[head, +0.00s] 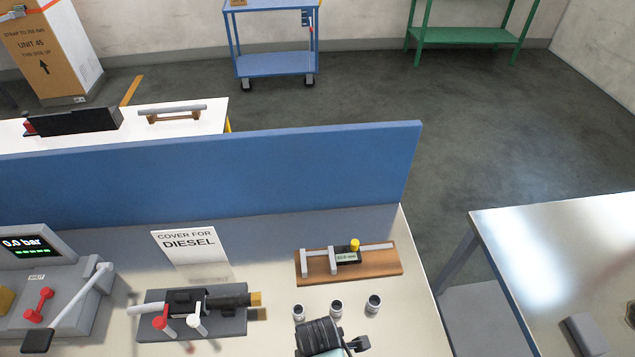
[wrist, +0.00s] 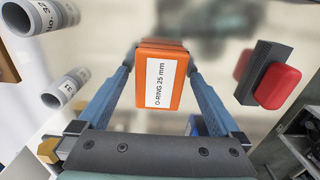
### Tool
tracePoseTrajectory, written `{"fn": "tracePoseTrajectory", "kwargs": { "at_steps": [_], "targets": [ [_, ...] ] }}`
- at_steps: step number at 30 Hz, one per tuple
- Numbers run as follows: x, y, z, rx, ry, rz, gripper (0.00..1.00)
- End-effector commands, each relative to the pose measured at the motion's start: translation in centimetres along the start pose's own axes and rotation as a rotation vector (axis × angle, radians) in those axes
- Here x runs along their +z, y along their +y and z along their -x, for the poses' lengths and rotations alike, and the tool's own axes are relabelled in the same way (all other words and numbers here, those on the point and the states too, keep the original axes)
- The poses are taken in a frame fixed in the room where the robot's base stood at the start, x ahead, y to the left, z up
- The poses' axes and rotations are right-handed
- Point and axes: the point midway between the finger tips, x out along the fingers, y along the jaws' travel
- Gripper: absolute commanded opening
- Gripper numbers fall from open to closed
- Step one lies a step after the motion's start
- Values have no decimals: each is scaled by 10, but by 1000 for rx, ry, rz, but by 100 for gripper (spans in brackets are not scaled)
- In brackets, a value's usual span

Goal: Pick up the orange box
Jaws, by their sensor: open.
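The orange box (wrist: 146,78) has a white label reading "O-RING 25 mm". In the wrist view it stands between the two blue fingers of my gripper (wrist: 160,65). The fingers are spread on either side of the box. Whether either finger touches it is hard to tell. In the head view I do not see the box; a dark ribbed part of my arm shows at the bottom edge.
Labelled metal tubes (wrist: 66,88) stand left of my gripper, and a red and dark block (wrist: 276,86) is on the right. In the head view, small cylinders (head: 336,306), a caliper board (head: 350,265) and a valve fixture (head: 190,315) sit before a blue panel (head: 220,175).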

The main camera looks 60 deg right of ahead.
Motion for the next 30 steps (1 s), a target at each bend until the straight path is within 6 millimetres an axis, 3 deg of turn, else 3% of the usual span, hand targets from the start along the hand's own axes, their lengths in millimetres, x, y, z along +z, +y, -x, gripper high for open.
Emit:
{"fn": "tracePoseTrajectory", "kwargs": {
  "at_steps": [2, 17, 30],
  "targets": [
    [0, 0, 0, 0, 0, 0, 95],
    [0, 0, 1, 0, 0, 0, 6],
    [-1, 1, 12, 3, 1, 1, 6]
  ]
}}
